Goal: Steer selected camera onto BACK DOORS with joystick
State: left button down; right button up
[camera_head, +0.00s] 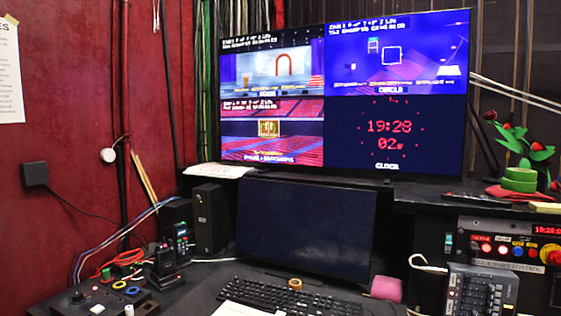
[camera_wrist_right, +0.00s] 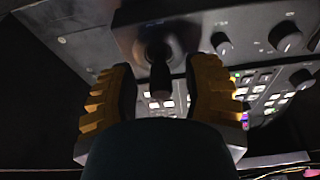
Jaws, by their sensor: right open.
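In the right wrist view, my right gripper (camera_wrist_right: 162,75) is open, with one yellow-backed finger on each side of a dark joystick (camera_wrist_right: 158,78). The stick stands between the fingers with dark gaps beside it; I cannot tell whether either finger touches it. The joystick's base is on a grey control panel (camera_wrist_right: 90,40). In the head view, the large wall monitor (camera_head: 322,95) has four panes. The lower left pane (camera_head: 272,142) shows red seating and a yellow-framed patch; its small caption is hard to read. The upper right pane (camera_head: 398,55) is blue with a white square outline. Neither gripper shows in the head view.
Knobs (camera_wrist_right: 286,38) and lit buttons (camera_wrist_right: 262,80) sit close to the right finger. In the head view, a dark screen (camera_head: 305,225), keyboard (camera_head: 290,295), radios (camera_head: 167,262) and a button console (camera_head: 482,292) crowd the desk.

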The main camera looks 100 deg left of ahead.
jog(key=shift+a, duration=0.15)
dwell(0.6)
jog(key=shift+c, duration=0.4)
jog(key=c, duration=0.6)
jog(key=shift+o, duration=0.2)
